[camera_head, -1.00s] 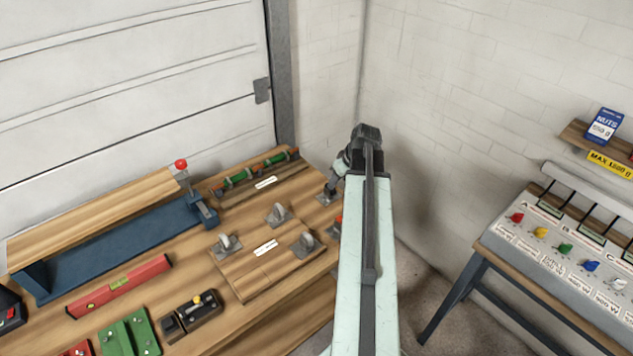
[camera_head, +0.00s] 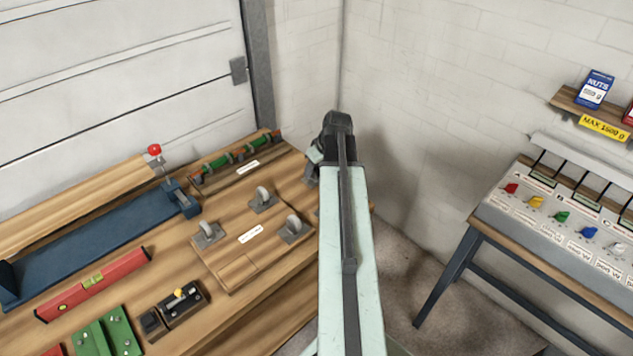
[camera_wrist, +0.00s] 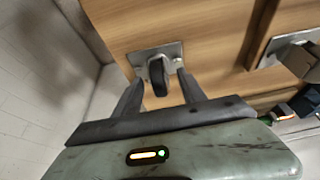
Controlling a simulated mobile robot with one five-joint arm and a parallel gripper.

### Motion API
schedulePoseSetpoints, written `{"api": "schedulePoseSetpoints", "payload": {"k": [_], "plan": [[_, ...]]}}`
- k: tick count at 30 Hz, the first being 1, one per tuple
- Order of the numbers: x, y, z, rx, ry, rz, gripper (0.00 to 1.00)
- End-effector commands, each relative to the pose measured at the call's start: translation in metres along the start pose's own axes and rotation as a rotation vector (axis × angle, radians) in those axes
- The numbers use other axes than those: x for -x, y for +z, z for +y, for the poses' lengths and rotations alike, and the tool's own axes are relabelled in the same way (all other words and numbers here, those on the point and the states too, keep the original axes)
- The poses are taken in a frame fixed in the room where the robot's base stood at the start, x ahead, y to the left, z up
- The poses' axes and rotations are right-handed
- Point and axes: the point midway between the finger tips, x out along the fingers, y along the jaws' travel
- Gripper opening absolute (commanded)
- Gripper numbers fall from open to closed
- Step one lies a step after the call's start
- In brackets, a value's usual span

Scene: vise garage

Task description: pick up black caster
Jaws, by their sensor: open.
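The black caster (camera_wrist: 158,76) shows in the wrist view, with a dark wheel on a grey metal plate (camera_wrist: 141,56) lying on a wooden board. My gripper (camera_wrist: 160,80) is open, with one finger on each side of the wheel. The wheel is between the fingertips, and I cannot tell whether they touch it. In the head view my arm hides the black caster and most of my gripper.
Several grey-wheeled casters, one here (camera_head: 263,200), stand on the wooden board (camera_head: 237,272) left of my arm. A red level (camera_head: 93,285) and a blue vise-like tool (camera_head: 100,245) lie further left. White walls stand close behind. A second bench (camera_head: 555,225) is at right.

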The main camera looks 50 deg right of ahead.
Motion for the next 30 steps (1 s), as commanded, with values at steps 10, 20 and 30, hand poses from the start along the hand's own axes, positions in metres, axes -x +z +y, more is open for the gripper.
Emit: {"api": "schedulePoseSetpoints", "payload": {"k": [10,20,30], "plan": [[-0.003,0.000,0.001,-0.001,0.000,0.000,0.18],[-0.003,0.000,0.001,-0.001,0.001,0.000,0.00],[0.025,-0.011,0.001,-0.002,0.001,0.000,0.00]]}}
